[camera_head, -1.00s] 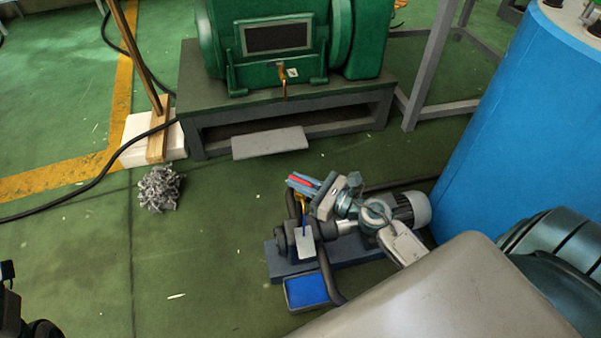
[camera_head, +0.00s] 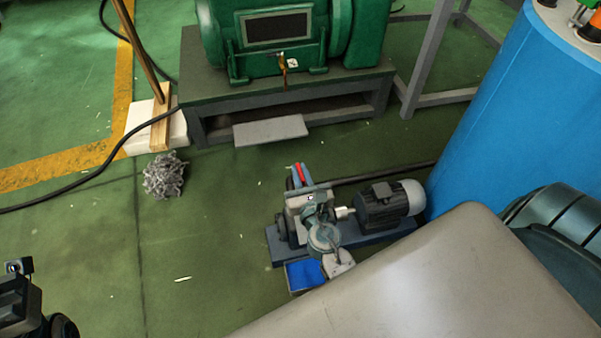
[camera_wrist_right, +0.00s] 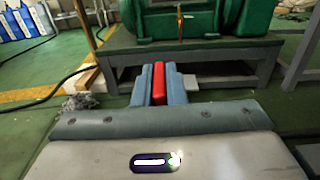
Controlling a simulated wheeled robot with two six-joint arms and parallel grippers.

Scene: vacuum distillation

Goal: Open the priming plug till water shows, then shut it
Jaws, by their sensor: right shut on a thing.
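My right gripper (camera_head: 298,178) is over the left end of a small pump, pointing away from me. Its two blue-grey fingers are shut on a red bar (camera_head: 300,173). The wrist view shows the red bar (camera_wrist_right: 159,84) pinched between the fingers. I cannot tell whether this bar is the priming plug's handle; my gripper and wrist hide the pump top. The pump's dark motor (camera_head: 383,207) has a light grey end cap and sits on a blue base (camera_head: 365,238). Whether water shows at the plug cannot be seen. My left gripper's fingers are out of view.
A blue tray (camera_head: 303,274) lies on the floor before the pump. Behind stand a large green machine (camera_head: 277,50) on a grey plinth (camera_head: 215,127), and a blue tank (camera_head: 490,120) at right. A mop head (camera_head: 163,176) lies left. Green floor between is clear.

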